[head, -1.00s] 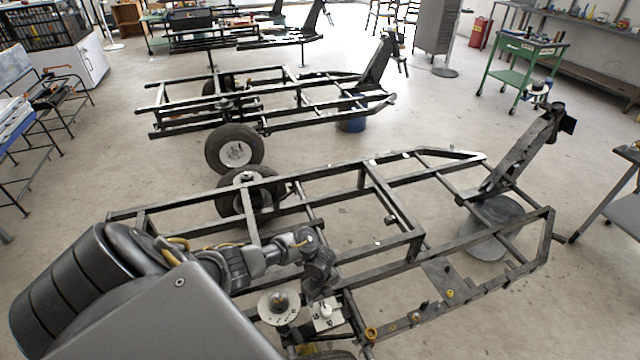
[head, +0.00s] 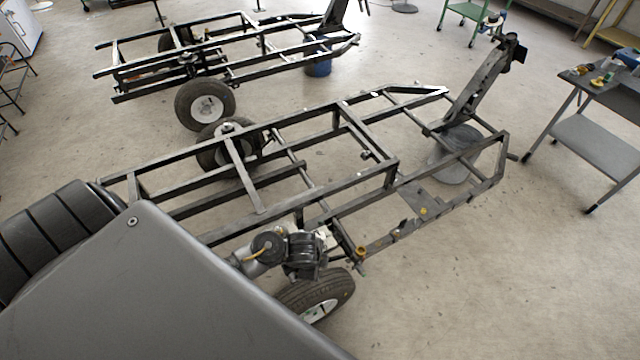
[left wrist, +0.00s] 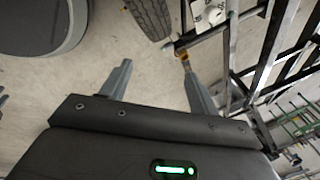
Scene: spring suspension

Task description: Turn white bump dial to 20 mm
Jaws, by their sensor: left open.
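A white part with dark markings (left wrist: 208,12), likely the dial or its plate, shows at the top edge of the left wrist view, partly cut off; its setting cannot be read. In the head view only a white sliver of it (head: 323,238) shows beside my left gripper (head: 304,256), which hides the rest. My left gripper also shows in the left wrist view (left wrist: 155,68), open with nothing between its fingers. The white part is beyond the right fingertip, apart from it. My right gripper is not in view.
The black tubular frame (head: 345,103) lies around and beyond the gripper, with a wheel (head: 322,297) just below it. A brass-coloured fitting (head: 361,252) sits at the frame's near corner. A grey table (head: 600,146) stands at right. Floor at lower right is clear.

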